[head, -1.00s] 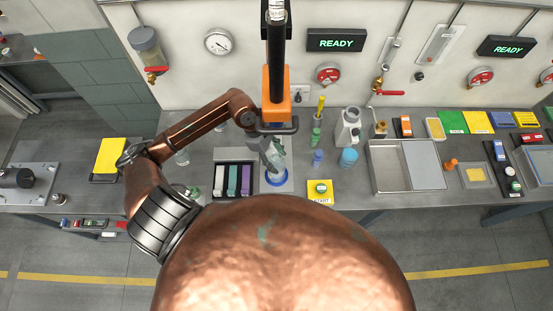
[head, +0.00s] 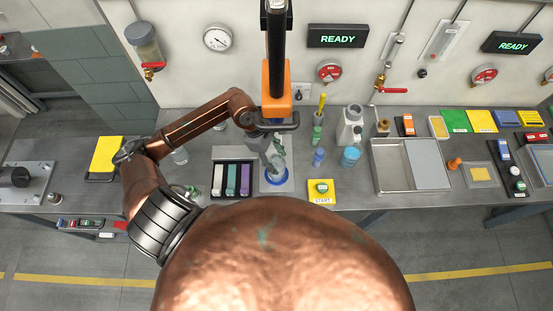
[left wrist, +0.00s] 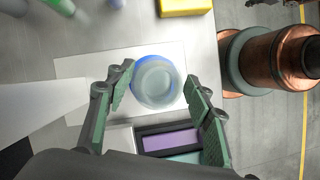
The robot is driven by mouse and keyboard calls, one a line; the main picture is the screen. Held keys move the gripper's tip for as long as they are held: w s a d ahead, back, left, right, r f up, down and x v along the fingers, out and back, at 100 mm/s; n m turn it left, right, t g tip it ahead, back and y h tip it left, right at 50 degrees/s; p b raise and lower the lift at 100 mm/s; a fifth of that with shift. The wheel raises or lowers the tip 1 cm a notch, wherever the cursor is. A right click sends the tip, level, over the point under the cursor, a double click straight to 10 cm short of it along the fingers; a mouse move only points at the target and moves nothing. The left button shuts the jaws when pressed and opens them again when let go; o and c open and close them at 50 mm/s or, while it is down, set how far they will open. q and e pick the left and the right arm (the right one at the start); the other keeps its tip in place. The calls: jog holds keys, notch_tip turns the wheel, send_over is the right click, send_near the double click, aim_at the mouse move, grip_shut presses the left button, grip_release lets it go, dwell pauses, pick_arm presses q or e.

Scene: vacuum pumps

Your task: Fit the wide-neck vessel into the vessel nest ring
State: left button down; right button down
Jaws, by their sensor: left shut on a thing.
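The clear wide-neck vessel (head: 278,162) is held by my left gripper (head: 274,158) at the plate in the middle of the bench. The blue vessel nest ring (head: 277,184) lies on that pale plate. In the left wrist view, the vessel (left wrist: 158,86) shows as a round glass shape between the two fingers of my left gripper (left wrist: 160,80). The blue ring (left wrist: 142,62) shows around its far edge, so the vessel looks nearly over the ring. I cannot tell whether its base touches the ring. My right gripper is not in view.
A rack with coloured strips (head: 232,180) stands just left of the plate. A yellow start button box (head: 321,190) is to the right. An orange-and-black column (head: 276,90) rises behind. Small bottles (head: 318,157) and a metal tray (head: 383,170) stand further right.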

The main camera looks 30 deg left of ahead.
pick_arm(q)
jog(key=shift+f+b, duration=0.2)
jog(key=shift+b, duration=0.15)
dwell(0.3)
jog(key=c, duration=0.9)
grip_release()
jog(key=v, duration=0.7)
jog(key=shift+a+r, duration=0.1)
jog(key=shift+r, duration=0.15)
jog(key=shift+w+r, duration=0.15)
jog(key=shift+r, duration=0.2)
